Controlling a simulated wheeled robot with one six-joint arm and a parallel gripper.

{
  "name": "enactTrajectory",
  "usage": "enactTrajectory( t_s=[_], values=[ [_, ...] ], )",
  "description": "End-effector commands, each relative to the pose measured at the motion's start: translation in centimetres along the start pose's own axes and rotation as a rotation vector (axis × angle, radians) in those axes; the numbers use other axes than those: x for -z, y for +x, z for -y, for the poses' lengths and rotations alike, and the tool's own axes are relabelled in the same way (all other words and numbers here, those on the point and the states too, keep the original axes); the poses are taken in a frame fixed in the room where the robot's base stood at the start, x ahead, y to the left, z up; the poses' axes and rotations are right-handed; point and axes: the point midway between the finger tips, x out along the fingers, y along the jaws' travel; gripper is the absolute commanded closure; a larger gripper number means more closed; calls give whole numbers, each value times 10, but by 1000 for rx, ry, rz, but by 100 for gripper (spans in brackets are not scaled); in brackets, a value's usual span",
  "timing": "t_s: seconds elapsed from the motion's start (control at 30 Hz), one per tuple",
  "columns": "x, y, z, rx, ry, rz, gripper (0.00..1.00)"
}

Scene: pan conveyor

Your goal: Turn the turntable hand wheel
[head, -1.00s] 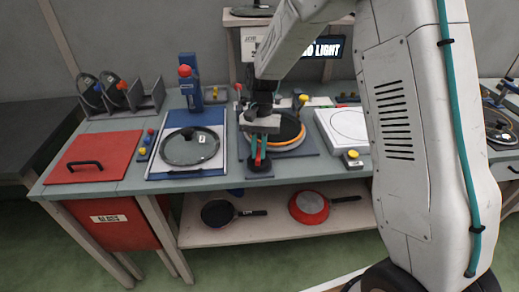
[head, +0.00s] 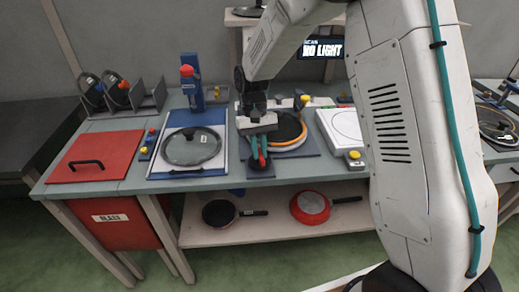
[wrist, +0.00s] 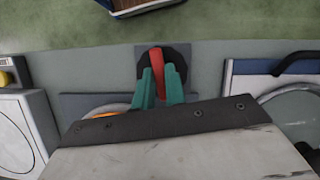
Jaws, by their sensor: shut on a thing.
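The turntable hand wheel is a small black disc with a red handle, at the front edge of the bench in the head view (head: 260,165). In the wrist view the black wheel (wrist: 181,57) lies partly under the fingers, with the red handle (wrist: 156,58) standing between them. My gripper (head: 258,152) has teal fingers and is shut on the red handle; it also shows in the wrist view (wrist: 160,78). The turntable (head: 290,133), round with an orange rim, sits just behind and right of the wheel, partly hidden by my gripper.
A glass lid (head: 190,147) lies on a blue-edged board to the left, beside a red panel (head: 95,157). A white plate unit (head: 343,127) stands right. A "NO LIGHT" screen (head: 322,47) is behind. Pans (head: 219,212) lie on the shelf below.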

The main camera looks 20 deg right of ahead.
Motion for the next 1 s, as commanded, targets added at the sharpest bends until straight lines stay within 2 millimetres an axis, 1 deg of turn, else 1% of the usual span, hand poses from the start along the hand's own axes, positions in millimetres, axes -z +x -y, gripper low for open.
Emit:
enactTrajectory(
  t_s=[0.17,0.2,0.27,0.53,0.63,0.77,0.9,1.0],
  values=[
    [-1,1,-1,-1,1,3,100],
    [-1,1,-1,-1,1,3,82],
    [-1,1,-1,-1,1,3,65],
    [0,0,0,0,1,1,65],
    [0,-6,0,1,1,-1,65],
    [0,-25,0,1,2,-3,65],
    [0,-50,-1,1,2,-2,65],
    [0,-64,-1,0,2,-1,65]
  ],
)
